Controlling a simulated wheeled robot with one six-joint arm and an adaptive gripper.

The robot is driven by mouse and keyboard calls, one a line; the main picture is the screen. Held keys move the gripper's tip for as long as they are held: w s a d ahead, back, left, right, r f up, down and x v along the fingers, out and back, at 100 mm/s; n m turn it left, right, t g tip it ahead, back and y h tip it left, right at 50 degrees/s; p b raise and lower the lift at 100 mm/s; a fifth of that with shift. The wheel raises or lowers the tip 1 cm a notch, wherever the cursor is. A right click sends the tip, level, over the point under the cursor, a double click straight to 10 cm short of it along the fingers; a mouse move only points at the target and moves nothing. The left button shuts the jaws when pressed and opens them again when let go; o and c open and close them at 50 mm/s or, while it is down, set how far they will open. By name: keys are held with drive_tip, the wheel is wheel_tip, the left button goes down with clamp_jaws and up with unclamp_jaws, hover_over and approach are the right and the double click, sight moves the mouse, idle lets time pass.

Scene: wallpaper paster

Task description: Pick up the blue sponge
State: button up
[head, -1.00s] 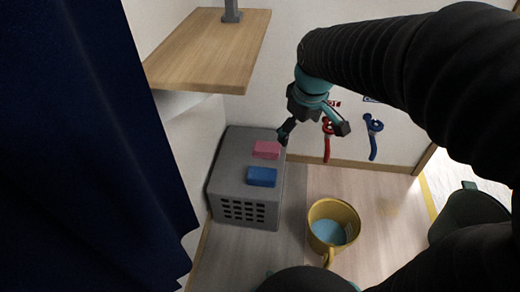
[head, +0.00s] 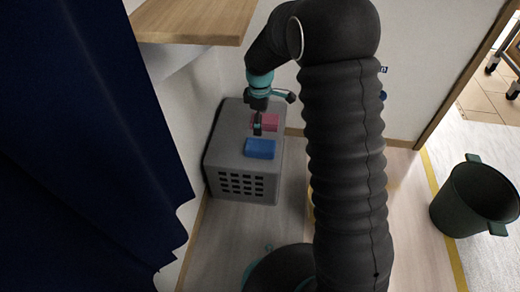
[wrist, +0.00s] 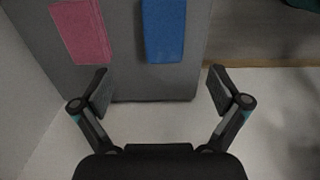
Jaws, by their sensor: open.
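The blue sponge (head: 260,148) lies on top of a grey crate (head: 243,187), near its front edge. A pink sponge (head: 270,122) lies just behind it, partly hidden by my gripper (head: 258,128). In the wrist view the blue sponge (wrist: 163,30) is at the top middle, and the pink sponge (wrist: 80,31) is to its left. My gripper (wrist: 158,92) is open and empty in the wrist view. Its fingers are spread on either side of the crate's edge as pictured, with both sponges beyond the fingertips. I cannot tell its exact height above the crate.
A wooden shelf (head: 195,20) juts from the wall above the crate. A dark blue curtain (head: 85,150) hangs at the left. A dark green bucket (head: 475,200) stands at the right. My arm covers the floor in the middle.

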hover_over(260, 145)
drive_tip(key=f, duration=0.6)
drive_tip(key=shift+w+f+b, duration=0.1)
drive_tip(key=shift+w+b, duration=0.25)
drive_tip(key=shift+w, duration=0.05)
drive_tip(key=shift+s+f+b, duration=0.15)
drive_tip(key=shift+f+b, duration=0.15)
drive_tip(key=shift+f, duration=1.05)
drive_tip(key=shift+s+f+b, duration=0.15)
drive_tip(key=shift+f+b, duration=0.1)
drive_tip(key=shift+f, duration=1.1)
drive_tip(key=c, duration=1.1)
